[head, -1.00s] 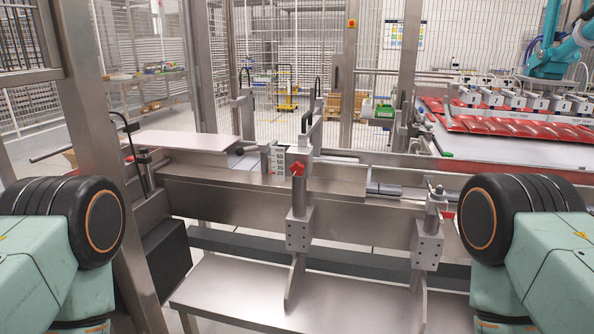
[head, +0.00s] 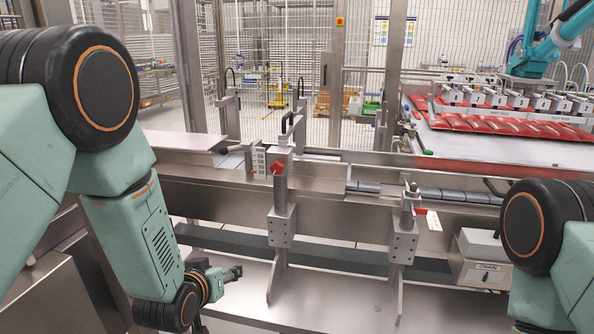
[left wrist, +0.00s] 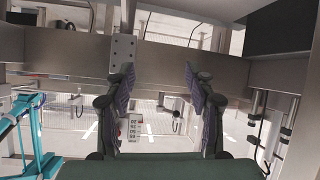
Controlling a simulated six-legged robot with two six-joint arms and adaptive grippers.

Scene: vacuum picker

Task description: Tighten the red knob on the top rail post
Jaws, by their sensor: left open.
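The red knob (head: 279,168) sits near the top of the left upright post (head: 281,205) on the rail, beside a small scale plate (head: 259,161). My left gripper (head: 232,274) is low and to the left of that post in the head view, apart from the knob. In the left wrist view its two dark fingers (left wrist: 160,75) are spread open with nothing between them. A small red patch (left wrist: 118,132), probably the knob, shows partly hidden by the left finger next to the scale plate (left wrist: 134,127). My right gripper is out of view.
A second post (head: 405,225) with a red tab (head: 421,212) stands to the right. A box labelled CHAIN (head: 482,262) is further right. The long metal rail (head: 340,210) runs across, with a flat metal shelf (head: 335,300) below it.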

